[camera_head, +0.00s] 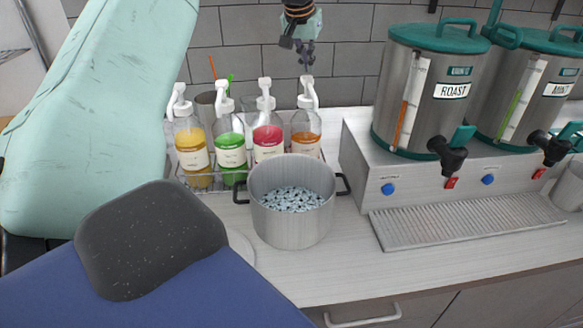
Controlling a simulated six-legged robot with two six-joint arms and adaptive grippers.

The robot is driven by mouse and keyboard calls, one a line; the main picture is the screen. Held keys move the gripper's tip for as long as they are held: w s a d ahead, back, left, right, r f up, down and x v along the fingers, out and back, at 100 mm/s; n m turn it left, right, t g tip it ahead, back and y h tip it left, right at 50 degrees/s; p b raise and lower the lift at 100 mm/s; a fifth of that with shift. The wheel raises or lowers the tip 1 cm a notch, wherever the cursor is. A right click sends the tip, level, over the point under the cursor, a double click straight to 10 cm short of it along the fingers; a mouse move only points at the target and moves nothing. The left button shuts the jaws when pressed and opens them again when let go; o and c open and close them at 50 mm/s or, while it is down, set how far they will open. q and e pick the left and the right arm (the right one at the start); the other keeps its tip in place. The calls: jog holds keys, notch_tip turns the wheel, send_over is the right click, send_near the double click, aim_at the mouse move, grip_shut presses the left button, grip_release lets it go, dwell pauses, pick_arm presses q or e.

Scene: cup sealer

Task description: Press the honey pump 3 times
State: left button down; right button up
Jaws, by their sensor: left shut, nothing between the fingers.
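Several clear pump bottles with white pump heads stand in a row in a wire rack (200,184) on the counter. They hold yellow (191,150), green (231,150), red (268,135) and amber liquid. Their labels are too small to read, so I cannot confirm which is honey. The amber bottle (306,130) is the rightmost, with its pump head (308,92) upright. My left gripper (306,62) points down, shut and empty, just above this pump head in the picture. I cannot tell whether they touch. My right gripper is not in view.
A metal pot (291,225) with pale pieces inside stands in front of the bottles, hiding some lower parts. Two steel dispensers with teal lids, one labelled ROAST (415,100), stand at the right above a drip grate (465,220). Counter front right of the pot is clear.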

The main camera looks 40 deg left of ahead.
pick_arm(q)
notch_tip(320, 180, up, 6)
dwell(0.6)
dwell(0.4)
jog(key=shift+f, duration=0.1)
